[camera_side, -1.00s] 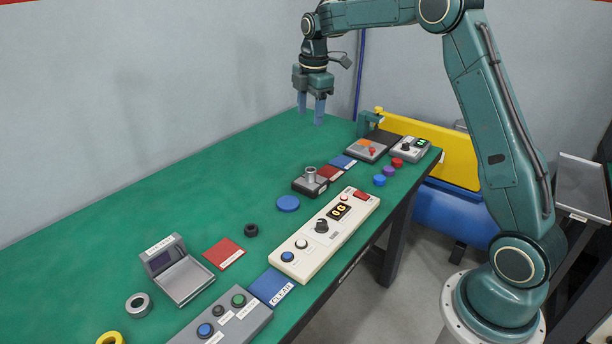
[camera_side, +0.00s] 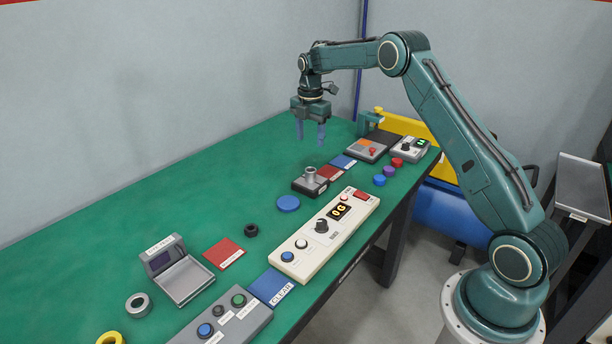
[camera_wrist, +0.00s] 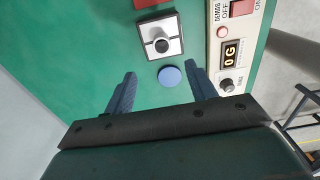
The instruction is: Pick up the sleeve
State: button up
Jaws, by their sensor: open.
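A short grey metal tube (camera_side: 310,174), probably the sleeve, stands upright on a dark square block (camera_side: 308,187) near the middle of the table. In the wrist view the tube (camera_wrist: 161,44) shows its round open top on the block with a pale top face (camera_wrist: 148,50). My gripper (camera_side: 310,141) is open and empty, pointing down in the air above the table. In the wrist view its two blue fingers (camera_wrist: 160,72) are spread apart, with the tube beyond the fingertips. A grey ring (camera_side: 138,305) lies at the front left of the table.
A blue disc (camera_side: 288,203) lies beside the block, and a black ring (camera_side: 251,230) lies farther left. A cream control panel (camera_side: 325,235) runs along the near edge. Red and blue mats (camera_side: 343,162) lie behind the block. The table's left side is largely clear.

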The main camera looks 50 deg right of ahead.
send_over(310, 170)
jog(key=a, duration=0.1)
jog(key=f, duration=0.7)
jog(key=shift+s+f, duration=0.25)
jog(key=shift+s, duration=0.1)
jog(key=shift+s+f, duration=0.15)
jog(key=shift+f, duration=2.45)
jog(key=c, duration=1.2)
jog(key=shift+r, duration=0.2)
notch_tip(310, 170, up, 20)
jog(key=shift+f, duration=0.1)
